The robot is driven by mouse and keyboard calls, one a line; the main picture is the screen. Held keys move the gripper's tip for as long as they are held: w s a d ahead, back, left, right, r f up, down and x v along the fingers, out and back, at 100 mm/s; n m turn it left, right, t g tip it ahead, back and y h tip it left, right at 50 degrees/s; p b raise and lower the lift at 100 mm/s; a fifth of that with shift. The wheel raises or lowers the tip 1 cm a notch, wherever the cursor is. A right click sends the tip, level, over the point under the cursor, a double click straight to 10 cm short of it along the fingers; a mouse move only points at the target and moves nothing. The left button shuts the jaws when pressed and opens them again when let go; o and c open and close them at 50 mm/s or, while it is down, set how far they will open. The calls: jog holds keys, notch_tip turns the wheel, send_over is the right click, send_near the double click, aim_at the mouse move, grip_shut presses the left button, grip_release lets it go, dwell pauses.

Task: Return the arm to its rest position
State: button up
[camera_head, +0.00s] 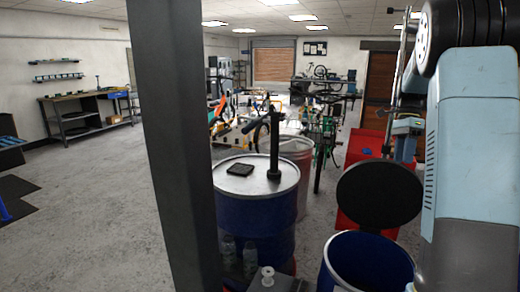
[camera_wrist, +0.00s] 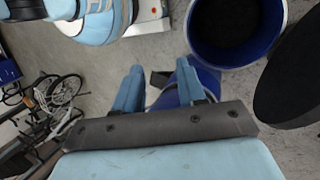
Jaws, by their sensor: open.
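My arm (camera_head: 475,150) stands raised at the right side of the head view, its light blue link filling much of that edge. My gripper (camera_wrist: 160,70) shows in the wrist view with its two light blue fingers apart. I see nothing held between them; grey floor and a small dark thing show beyond. The gripper itself cannot be made out in the head view.
A blue drum (camera_head: 258,222) with a dark flat object (camera_head: 240,169) on top stands ahead. An open blue bin (camera_head: 340,268) with a round black lid (camera_head: 380,195) stands close by my arm. A dark post (camera_head: 170,130) blocks part of the view.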

jog(key=s+a+r+n+t+h, duration=0.1)
jog(key=s+a+r+n+t, duration=0.2)
jog(key=s+a+r+n, duration=0.35)
jog(key=s+a+f+n+t, duration=0.1)
jog(key=s+a+n+t, duration=0.1)
jog(key=s+a+n, duration=0.2)
jog(key=s+a+f+n+t, duration=0.1)
jog(key=s+a, duration=0.4)
jog(key=s, duration=0.6)
jog(key=s+a+f+n+t+h, duration=0.1)
jog(key=s+a+f+n+t, duration=0.1)
jog(key=s+n, duration=0.4)
jog(key=s+a+t, duration=0.1)
jog(key=a, duration=0.1)
jog(key=shift+s+a+n+t, duration=0.3)
jog(key=shift+a+n+t, duration=0.05)
jog(key=shift+t, duration=0.05)
